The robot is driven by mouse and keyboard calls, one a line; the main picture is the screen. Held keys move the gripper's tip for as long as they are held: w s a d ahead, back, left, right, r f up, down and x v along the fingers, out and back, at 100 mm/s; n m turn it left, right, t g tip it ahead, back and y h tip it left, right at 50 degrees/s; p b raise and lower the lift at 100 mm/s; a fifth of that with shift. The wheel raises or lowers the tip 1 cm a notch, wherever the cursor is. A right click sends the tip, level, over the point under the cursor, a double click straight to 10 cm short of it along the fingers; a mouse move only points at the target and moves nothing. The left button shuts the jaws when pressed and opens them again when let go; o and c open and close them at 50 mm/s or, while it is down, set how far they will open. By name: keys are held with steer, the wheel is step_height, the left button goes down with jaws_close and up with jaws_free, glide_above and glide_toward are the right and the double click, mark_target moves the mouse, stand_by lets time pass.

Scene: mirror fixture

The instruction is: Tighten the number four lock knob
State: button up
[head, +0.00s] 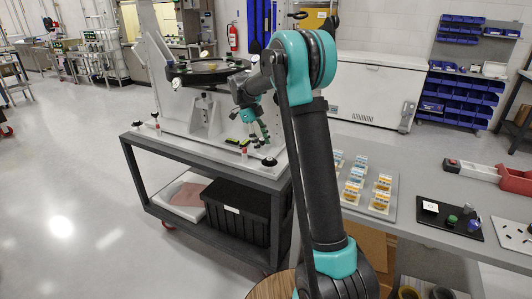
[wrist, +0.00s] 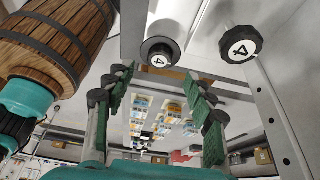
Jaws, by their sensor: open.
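In the wrist view two dark round knobs carry a white face marked 4. One knob (wrist: 160,52) is ahead, near the middle between my fingers in the picture. The other, larger knob (wrist: 240,45) is up and to the right, beside a pale post. I cannot tell which is the lock knob. My gripper (wrist: 158,76) is open, with green ribbed pads on both sides and nothing between them. In the head view my gripper (head: 257,140) hangs over the right part of the fixture cart (head: 165,140), near a black knob (head: 268,161).
The mirror fixture (head: 170,85) holds a dark disc (head: 207,71) on the cart. A black bin (head: 240,210) is on the lower shelf. A grey table (head: 430,185) on the right bears small labelled items.

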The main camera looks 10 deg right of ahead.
steer(key=v, duration=0.6)
steer(key=shift+a+r, duration=0.1)
steer(key=s+d+f+n+t+y, duration=0.1)
steer(key=s+d+f+n+t, duration=0.1)
steer(key=s+f+n, duration=0.3)
steer(key=s+d+f+n+t+y, duration=0.1)
steer(key=s+d+f+n+t, duration=0.1)
steer(key=s+f+n, duration=0.4)
steer(key=s+d+f+n+t+y, duration=0.1)
steer(key=s+d+f+n, duration=0.3)
steer(key=s+n, duration=1)
steer(key=s+f+t, duration=0.1)
steer(key=s+f, duration=0.1)
steer(key=s, duration=0.7)
steer(key=shift+d+f+t+y, duration=0.2)
steer(key=shift+d+t+y, duration=0.1)
steer(key=shift+t, duration=0.1)
steer(key=shift+o, duration=0.5)
steer(key=shift+a, duration=0.1)
